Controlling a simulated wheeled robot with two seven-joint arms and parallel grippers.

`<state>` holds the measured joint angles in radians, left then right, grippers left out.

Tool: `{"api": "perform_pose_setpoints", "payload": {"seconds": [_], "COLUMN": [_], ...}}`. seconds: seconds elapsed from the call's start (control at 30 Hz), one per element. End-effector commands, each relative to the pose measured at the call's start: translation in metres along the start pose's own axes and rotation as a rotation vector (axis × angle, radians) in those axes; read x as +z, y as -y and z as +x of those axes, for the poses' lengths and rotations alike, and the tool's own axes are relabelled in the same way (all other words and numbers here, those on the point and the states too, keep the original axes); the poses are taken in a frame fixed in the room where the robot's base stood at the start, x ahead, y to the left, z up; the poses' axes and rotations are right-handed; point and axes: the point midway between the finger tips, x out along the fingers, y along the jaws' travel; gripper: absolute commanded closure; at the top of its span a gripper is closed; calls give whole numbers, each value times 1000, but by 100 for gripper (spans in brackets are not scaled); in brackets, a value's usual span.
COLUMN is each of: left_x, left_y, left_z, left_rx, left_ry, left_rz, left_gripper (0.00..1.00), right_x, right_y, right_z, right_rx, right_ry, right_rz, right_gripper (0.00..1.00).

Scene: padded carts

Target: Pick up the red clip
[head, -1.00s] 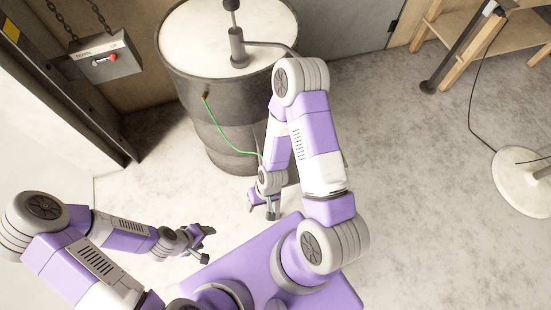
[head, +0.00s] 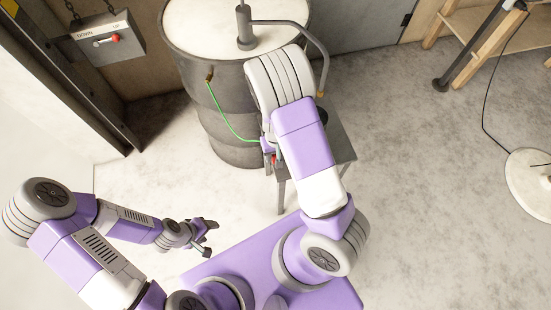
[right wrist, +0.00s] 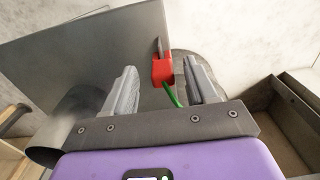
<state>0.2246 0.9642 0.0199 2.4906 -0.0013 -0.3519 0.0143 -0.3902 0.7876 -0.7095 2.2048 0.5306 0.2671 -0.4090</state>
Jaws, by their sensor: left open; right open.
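The red clip (right wrist: 162,71) is between the two finger lines of my right gripper in the right wrist view, just beyond the fingers, beside the edge of a grey metal plate (right wrist: 95,60). Whether it grips that edge I cannot tell. A green wire (right wrist: 172,95) runs from it toward the gripper. In the head view a little red of the clip (head: 274,160) shows beside my right gripper (head: 270,152), which is mostly hidden by my right arm. My right gripper is open and empty. My left gripper (head: 207,238) is open and empty, low over the floor.
A grey drum (head: 205,105) with a pump on top stands behind; the green wire is fixed to its side. A small grey metal table (head: 342,142) stands beside it, partly behind my arm. A control box (head: 108,41) hangs at upper left.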

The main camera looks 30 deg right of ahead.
Motion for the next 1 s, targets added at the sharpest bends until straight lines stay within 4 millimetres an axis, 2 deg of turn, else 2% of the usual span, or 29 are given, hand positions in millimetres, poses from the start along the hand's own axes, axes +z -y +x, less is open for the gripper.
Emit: {"api": "perform_pose_setpoints", "payload": {"seconds": [0.03, 0.2, 0.5, 0.87, 1.0], "left_x": [0, -1, -1, -1, -1], "left_y": [3, 7, 7, 7, 7], "left_z": [9, 19, 19, 19, 19], "left_rx": [0, 0, 0, 0, 0], "left_ry": [0, 0, 0, 0, 0], "left_rz": [0, 0, 0, 0, 0], "left_gripper": [40, 40, 40, 40, 40], "right_x": [-1, -2, -2, -2, -2], "right_y": [2, 2, 2, 2, 2], "right_z": [13, 33, 34, 34, 34], "right_rx": [1, 1, 0, 0, 0], "right_ry": [1, 1, 0, 1, 1], "right_rz": [-2, 1, -1, 0, -1], "right_gripper": [43, 43, 43, 99, 100]}}
